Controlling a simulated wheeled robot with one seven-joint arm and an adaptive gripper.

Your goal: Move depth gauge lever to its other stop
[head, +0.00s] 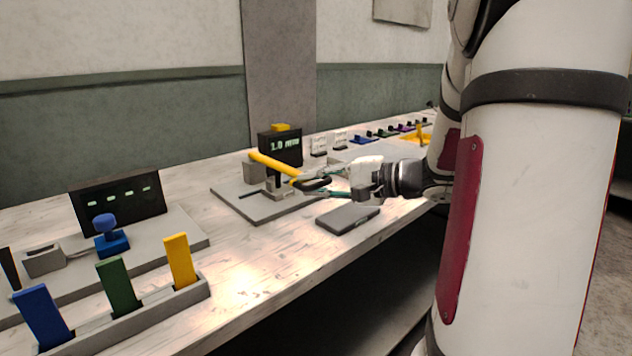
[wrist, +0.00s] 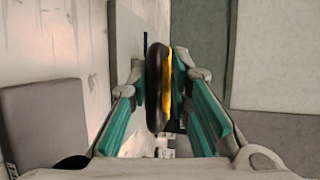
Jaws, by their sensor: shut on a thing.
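The depth gauge is a grey plate (head: 232,198) on the bench with a dark display box (head: 286,150) reading about 1.0 mm. Its yellow lever (head: 272,164) slants from upper left down to my gripper. My gripper (head: 312,184) reaches in from the right and is shut on the lever's near end.
A dark grey flat block (head: 347,219) lies at the bench's front edge, below my gripper. At left stand a rack with blue, green and yellow tabs (head: 118,288) and another display (head: 118,203). Several small coloured pieces (head: 385,131) line the back right. Bare bench lies between.

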